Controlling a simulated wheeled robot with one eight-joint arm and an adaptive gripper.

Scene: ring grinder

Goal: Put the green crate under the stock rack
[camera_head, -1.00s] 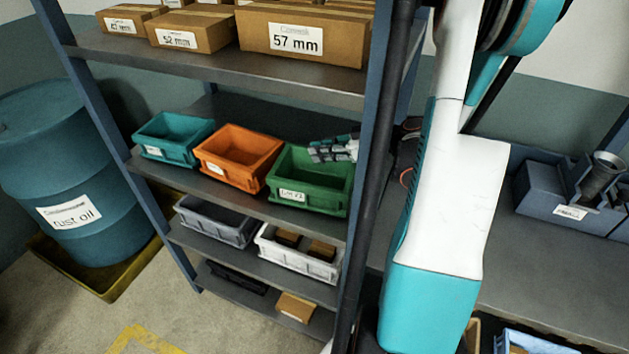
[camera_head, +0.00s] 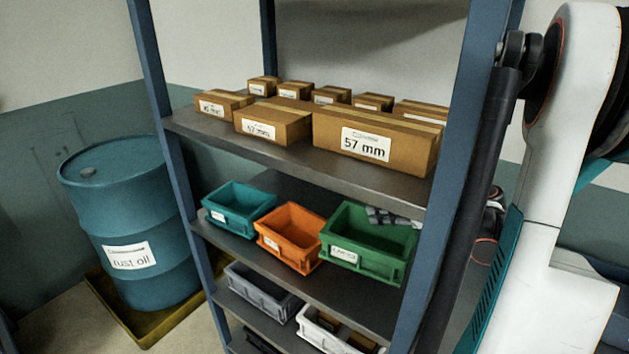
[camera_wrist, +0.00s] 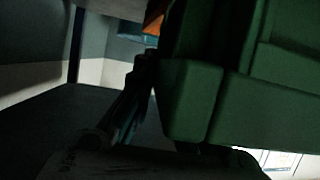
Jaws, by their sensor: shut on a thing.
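The green crate (camera_head: 368,264) has a white label and is on the right of the row on the middle level of a metal shelf rack (camera_head: 300,160). It appears raised above its shelf. My gripper (camera_head: 388,217) reaches in behind the right front post and is shut on the crate's right rim. In the wrist view, the green crate (camera_wrist: 190,100) fills the right side, beside the dark gripper fingers (camera_wrist: 140,105). The contact itself is too dark to see clearly. No sign shows whether this is the stock rack; the space under its lowest level is out of view.
An orange crate (camera_head: 288,256) and a teal crate (camera_head: 230,222) are left of the green one. Cartons (camera_head: 375,142) fill the shelf above. Grey (camera_head: 262,300) and white (camera_head: 320,338) crates are below. A blue drum (camera_head: 130,220) stands left. The right post (camera_head: 450,180) is close to my arm.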

